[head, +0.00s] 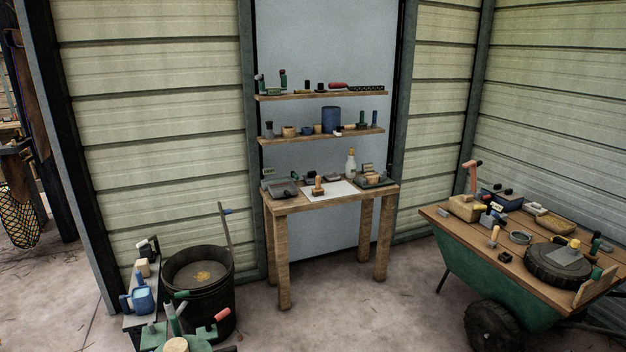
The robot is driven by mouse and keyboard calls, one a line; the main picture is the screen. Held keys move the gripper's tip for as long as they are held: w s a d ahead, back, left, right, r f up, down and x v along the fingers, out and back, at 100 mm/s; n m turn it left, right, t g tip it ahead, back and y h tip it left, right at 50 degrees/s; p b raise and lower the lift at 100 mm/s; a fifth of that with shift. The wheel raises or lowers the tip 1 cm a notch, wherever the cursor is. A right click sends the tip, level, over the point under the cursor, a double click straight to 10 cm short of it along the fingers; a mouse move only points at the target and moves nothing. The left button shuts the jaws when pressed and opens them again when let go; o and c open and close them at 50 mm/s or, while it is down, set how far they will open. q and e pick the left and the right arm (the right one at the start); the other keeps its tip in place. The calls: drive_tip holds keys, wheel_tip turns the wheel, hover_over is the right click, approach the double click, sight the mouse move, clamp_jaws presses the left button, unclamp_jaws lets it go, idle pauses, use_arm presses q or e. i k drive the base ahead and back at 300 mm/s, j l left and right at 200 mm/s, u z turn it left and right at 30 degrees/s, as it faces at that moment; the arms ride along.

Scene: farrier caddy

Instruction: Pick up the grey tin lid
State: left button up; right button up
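Neither of my grippers shows in the head view.
The green barrow (480,281) has a wheel (492,326) in front. A wooden table (279,207) with several items stands at the middle wall under two loaded shelves (290,142). A black bucket (210,290) and a green caddy-like stand (152,336) are at the lower left. The middle floor is clear.

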sight(311, 177)
drive_tip(key=i+l+z, duration=0.15)
drive_tip(key=i, duration=0.7)
drive_tip(key=i+l+z, duration=0.2)
drive_tip(key=i, duration=0.65)
drive_tip(key=i+u, duration=0.2)
drive_tip(key=i, duration=0.6)
drive_tip(key=i+l+u, duration=0.25)
drive_tip(key=i, duration=0.5)
